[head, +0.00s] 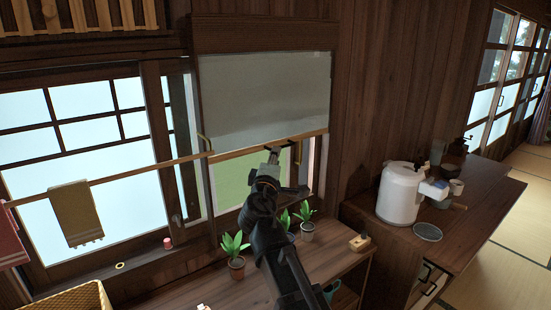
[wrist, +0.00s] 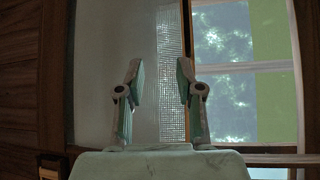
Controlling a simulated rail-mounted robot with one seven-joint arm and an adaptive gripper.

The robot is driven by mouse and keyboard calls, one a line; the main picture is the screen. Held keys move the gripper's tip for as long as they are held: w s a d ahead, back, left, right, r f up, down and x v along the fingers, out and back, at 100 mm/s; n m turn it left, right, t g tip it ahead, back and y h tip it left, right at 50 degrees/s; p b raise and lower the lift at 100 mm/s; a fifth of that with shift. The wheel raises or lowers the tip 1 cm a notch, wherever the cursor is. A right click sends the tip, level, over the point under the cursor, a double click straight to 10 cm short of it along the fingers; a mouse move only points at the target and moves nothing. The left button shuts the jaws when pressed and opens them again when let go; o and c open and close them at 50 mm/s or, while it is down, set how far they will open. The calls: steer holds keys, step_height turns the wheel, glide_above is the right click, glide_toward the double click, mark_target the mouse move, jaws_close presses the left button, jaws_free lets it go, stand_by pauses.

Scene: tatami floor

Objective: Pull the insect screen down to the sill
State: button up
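The grey insect screen (head: 265,95) hangs in the upper part of the right window, with a thin light-wood bar (head: 310,135) along its lower edge. Green shows through the opening below it. My gripper (head: 270,153) is at the bar, around its middle in the picture. In the wrist view my gripper (wrist: 160,80) has its two fingers apart, with the screen mesh (wrist: 168,75) visible between them. The bar (wrist: 187,45) runs upright there, partly hidden by the right finger. I cannot tell whether they touch. The dark sill (head: 150,250) is low, behind the counter.
Potted plants (head: 237,262) and a small wooden block (head: 359,243) stand on the counter (head: 190,290) below the window. A towel (head: 75,213) hangs on a rod at the left. A white appliance (head: 399,193) stands on the right cabinet. A wicker basket (head: 75,300) is at lower left.

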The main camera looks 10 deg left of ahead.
steer(key=shift+s+a+r, duration=0.1)
steer(key=shift+s+r, duration=0.05)
steer(key=shift+s, duration=0.8)
steer(key=shift+s+r, duration=0.1)
steer(key=shift+s, duration=0.8)
steer(key=shift+w+f, duration=0.1)
steer(key=p, duration=0.1)
glide_toward(283, 147)
steer(key=w+p, duration=0.1)
steer(key=w, duration=0.2)
steer(key=w+r+p, duration=0.1)
steer(key=w+p, duration=0.1)
steer(key=w, duration=0.2)
steer(key=w+p, duration=0.2)
steer(key=w, duration=0.1)
steer(key=shift+w+r, duration=0.15)
steer(key=shift+w, duration=0.15)
steer(key=shift+c, duration=0.3)
jaws_close()
